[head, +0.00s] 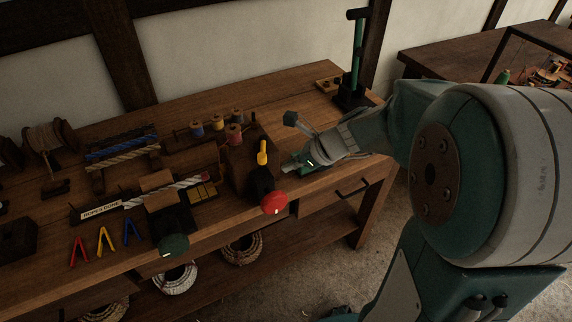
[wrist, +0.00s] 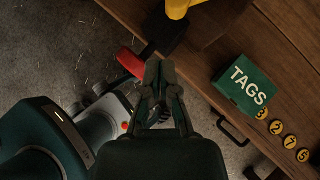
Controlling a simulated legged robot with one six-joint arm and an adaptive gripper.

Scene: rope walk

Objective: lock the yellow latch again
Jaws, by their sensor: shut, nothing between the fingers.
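The yellow latch (head: 262,154) is a small yellow lever on a dark fixture near the bench's front edge. It stands roughly upright in the head view. Only its lower part shows at the top edge of the wrist view (wrist: 178,8). A red round knob (head: 274,203) sits on the front of the same fixture; it also shows in the wrist view (wrist: 130,62), left of my fingertips. My gripper (head: 288,167) is to the right of the latch, apart from it in the head view. In the wrist view my gripper (wrist: 160,66) is shut and empty.
A green box marked TAGS (wrist: 246,90) and several yellow number discs (wrist: 276,127) lie on the bench to the right in the wrist view. Behind the latch are thread spools (head: 235,133). A dark green knob (head: 173,245) and coloured clips (head: 105,240) are to the left.

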